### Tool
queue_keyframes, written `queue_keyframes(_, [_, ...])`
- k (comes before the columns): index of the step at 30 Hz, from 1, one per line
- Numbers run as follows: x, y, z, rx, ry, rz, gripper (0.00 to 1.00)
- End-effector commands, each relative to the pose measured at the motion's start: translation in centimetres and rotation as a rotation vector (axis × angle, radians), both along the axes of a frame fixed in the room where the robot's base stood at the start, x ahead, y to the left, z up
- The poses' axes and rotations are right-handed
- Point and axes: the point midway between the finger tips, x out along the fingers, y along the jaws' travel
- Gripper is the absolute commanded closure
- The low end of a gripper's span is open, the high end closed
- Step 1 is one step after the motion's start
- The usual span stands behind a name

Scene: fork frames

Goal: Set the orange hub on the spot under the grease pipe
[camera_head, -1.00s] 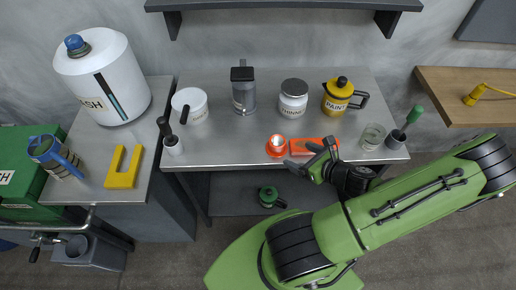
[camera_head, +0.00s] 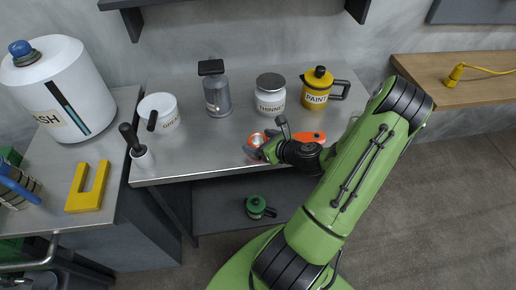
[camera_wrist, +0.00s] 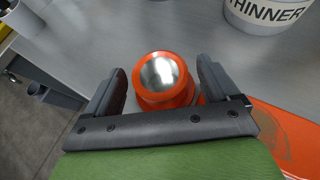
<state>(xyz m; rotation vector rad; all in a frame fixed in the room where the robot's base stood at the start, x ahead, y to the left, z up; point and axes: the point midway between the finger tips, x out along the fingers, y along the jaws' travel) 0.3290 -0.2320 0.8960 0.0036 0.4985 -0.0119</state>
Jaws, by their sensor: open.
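The orange hub (camera_head: 257,140), round with a shiny silver top, stands upright near the front edge of the grey bench. It also shows in the wrist view (camera_wrist: 182,96). My gripper (camera_head: 266,141) is open, with one finger on each side of the hub. In the wrist view (camera_wrist: 160,80) gaps show between the hub and both fingers. A white pot (camera_head: 166,124) with a partly hidden grease label stands at the bench's left. A grey dispenser (camera_head: 217,96) with a black top stands behind it to the right. I cannot tell which thing is the grease pipe.
An orange flat piece (camera_wrist: 284,128) lies just right of the hub. The white thinner jar (camera_head: 270,97) and yellow paint pot (camera_head: 317,90) stand behind. A cup with dark handles (camera_head: 142,160) is at the left front. Bare bench (camera_head: 215,145) lies left of the hub.

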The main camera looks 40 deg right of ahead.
Motion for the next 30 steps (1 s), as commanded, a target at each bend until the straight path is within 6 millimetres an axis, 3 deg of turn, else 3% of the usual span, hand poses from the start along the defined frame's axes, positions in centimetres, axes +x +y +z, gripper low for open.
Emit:
queue_keyframes(4, [2.3,0.1,-1.4,-0.001,0.000,0.005,0.12])
queue_keyframes(12, [2.8,0.0,-1.5,0.000,0.001,0.000,0.13])
queue_keyframes(23, [2.7,0.0,-1.5,0.000,0.001,0.001,0.69])
queue_keyframes(30, [2.7,0.0,-1.1,-0.002,0.000,0.001,0.70])
